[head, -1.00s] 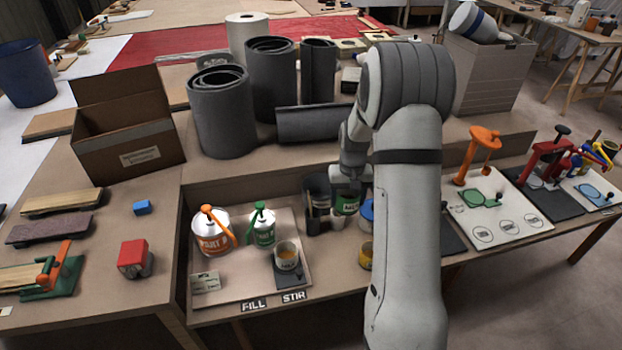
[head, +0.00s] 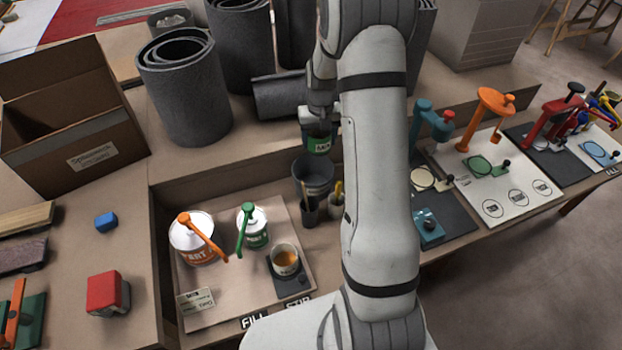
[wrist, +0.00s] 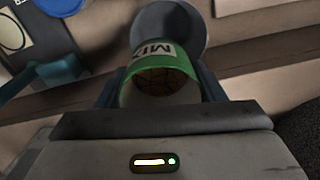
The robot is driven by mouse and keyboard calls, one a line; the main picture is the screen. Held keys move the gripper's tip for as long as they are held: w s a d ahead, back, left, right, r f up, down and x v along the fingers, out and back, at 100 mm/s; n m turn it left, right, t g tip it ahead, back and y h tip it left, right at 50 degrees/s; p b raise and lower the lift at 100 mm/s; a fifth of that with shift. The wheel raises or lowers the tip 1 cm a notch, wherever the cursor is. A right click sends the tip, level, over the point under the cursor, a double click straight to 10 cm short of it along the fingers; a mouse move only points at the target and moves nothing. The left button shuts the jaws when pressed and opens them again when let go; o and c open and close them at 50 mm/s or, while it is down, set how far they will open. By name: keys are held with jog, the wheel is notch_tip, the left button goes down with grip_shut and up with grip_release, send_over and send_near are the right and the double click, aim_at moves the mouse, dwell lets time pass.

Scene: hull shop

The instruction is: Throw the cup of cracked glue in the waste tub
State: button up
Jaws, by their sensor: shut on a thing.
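My gripper (head: 320,118) is shut on a green-and-white cup marked MIX (head: 319,144). In the wrist view the gripper (wrist: 158,90) has a finger on each side of the cup (wrist: 165,62), and dark, cracked contents show inside its mouth. The dark grey round tub (head: 314,176) stands open on the bench. In the head view the held cup appears just above the tub's far rim. In the wrist view the tub (wrist: 172,18) lies beyond the cup, partly covered by it. I cannot tell whether the cup is over its opening.
Pots holding sticks (head: 309,210) stand in front of the tub. Another cup with amber glue (head: 286,259) sits on a dark pad, beside an orange-pump can (head: 192,240) and a green-pump can (head: 252,228). Grey rolls (head: 183,85) stand behind. My arm hides part of the bench.

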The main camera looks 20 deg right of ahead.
jog(key=shift+f+b, duration=1.2)
jog(key=shift+f, duration=1.05)
jog(key=shift+s, duration=0.1)
jog(key=o, duration=1.1)
jog(key=shift+r, duration=0.15)
notch_tip(320, 180, up, 8)
jog(key=shift+d+f, duration=0.1)
jog(key=shift+f, duration=0.15)
